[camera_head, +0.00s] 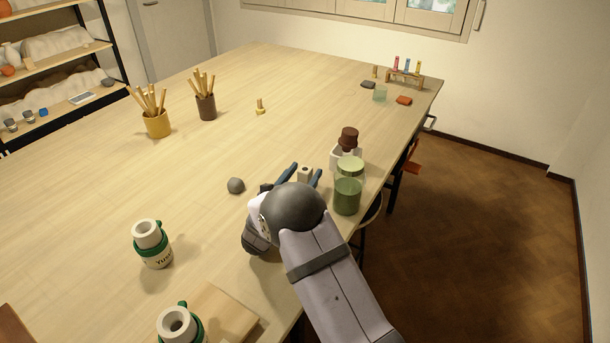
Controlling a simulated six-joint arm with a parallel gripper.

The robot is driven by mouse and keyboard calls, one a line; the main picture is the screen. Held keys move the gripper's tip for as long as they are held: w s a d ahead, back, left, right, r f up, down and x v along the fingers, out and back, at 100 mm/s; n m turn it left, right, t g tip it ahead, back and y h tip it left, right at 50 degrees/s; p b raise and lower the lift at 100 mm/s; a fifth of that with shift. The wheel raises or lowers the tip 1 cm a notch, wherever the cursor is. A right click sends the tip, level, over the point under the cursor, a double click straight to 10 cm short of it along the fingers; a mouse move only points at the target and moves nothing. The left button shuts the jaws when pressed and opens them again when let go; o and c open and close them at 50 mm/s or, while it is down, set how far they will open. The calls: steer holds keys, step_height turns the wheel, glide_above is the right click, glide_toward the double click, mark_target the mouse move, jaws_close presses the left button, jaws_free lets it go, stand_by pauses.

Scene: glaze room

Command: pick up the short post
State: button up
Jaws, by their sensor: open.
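A short pale post (306,173) with a dark hole in its top stands on the table near the right edge; I take it as the short post. My gripper (303,174) is open, with one blue finger to the left of the post and one to the right. The post's lower part is hidden by my arm, and I cannot tell whether either finger touches it.
A lidded green jar (347,195) stands close to the right finger, with a white container (340,157) with a brown top behind it. A grey lump (236,185) lies to the left. Pale vessels with green bands (154,250) stand at the front left. The table's middle (170,190) is clear.

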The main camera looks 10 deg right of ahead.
mark_target(304, 170)
steer(key=shift+w+d, duration=0.15)
steer(key=shift+w, duration=0.05)
steer(key=shift+c, duration=0.6)
steer(key=c, duration=1)
steer(key=shift+c, duration=0.3)
steer(key=shift+r, duration=0.25)
steer(key=shift+r+b, duration=0.35)
steer(key=shift+r, duration=0.1)
step_height(304, 170, up, 2)
steer(key=shift+b, duration=0.4)
steer(key=s+b, duration=0.1)
steer(key=s, duration=0.5)
steer(key=s+b, duration=0.1)
steer(key=s, duration=0.5)
steer(key=s+b, duration=0.1)
steer(key=s, duration=0.5)
steer(key=shift+a+r+b, duration=0.1)
steer(key=shift+a+b, duration=0.25)
